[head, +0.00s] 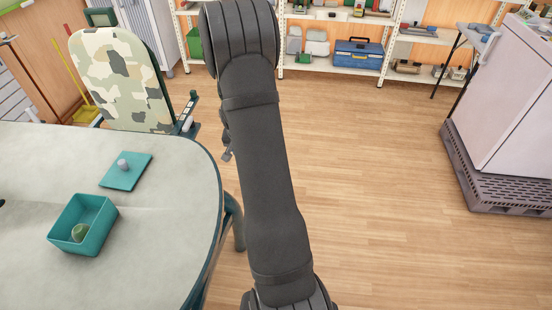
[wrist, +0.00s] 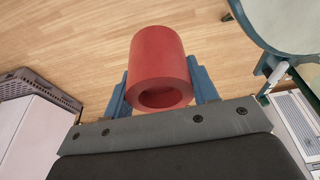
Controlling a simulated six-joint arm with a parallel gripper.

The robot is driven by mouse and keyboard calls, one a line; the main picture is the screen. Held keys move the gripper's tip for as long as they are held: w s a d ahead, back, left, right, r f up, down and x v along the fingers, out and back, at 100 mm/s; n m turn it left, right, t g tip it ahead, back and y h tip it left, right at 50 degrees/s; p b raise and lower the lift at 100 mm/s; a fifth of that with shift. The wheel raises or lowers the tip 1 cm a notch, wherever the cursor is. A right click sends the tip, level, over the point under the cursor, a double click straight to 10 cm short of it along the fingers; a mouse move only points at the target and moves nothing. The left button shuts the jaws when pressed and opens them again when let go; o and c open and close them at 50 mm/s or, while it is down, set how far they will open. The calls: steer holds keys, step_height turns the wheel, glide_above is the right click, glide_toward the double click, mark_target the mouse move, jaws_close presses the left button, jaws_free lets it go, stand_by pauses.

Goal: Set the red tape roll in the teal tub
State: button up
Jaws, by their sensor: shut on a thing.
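The red tape roll (wrist: 157,62) shows in the wrist view, held between the two blue fingers of my gripper (wrist: 160,88). My gripper is shut on it, and the wooden floor lies behind it. The teal tub (head: 70,242) stands open on the grey table at the lower left of the head view. In the head view my arm hides the roll, and my gripper cannot be made out there.
A camouflage-pattern chair (head: 120,85) stands behind the table. A white box on a dark pallet (head: 500,180) is at right. Floor between is clear.

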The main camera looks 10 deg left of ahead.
steer(key=s+a+r, duration=0.2)
steer(key=s+a, duration=0.1)
steer(key=a, duration=1.3)
step_height(320, 180, up, 8)
steer(key=m, duration=0.1)
glide_above(91, 211)
steer(key=s+d, duration=0.2)
steer(key=d, duration=0.2)
steer(key=shift+s+d+r, duration=0.1)
steer(key=shift+s+r, duration=0.05)
steer(key=shift+s, duration=0.05)
steer(key=shift+f, duration=7.2)
steer(key=shift+f, duration=0.45)
steer(key=o, duration=1.3)
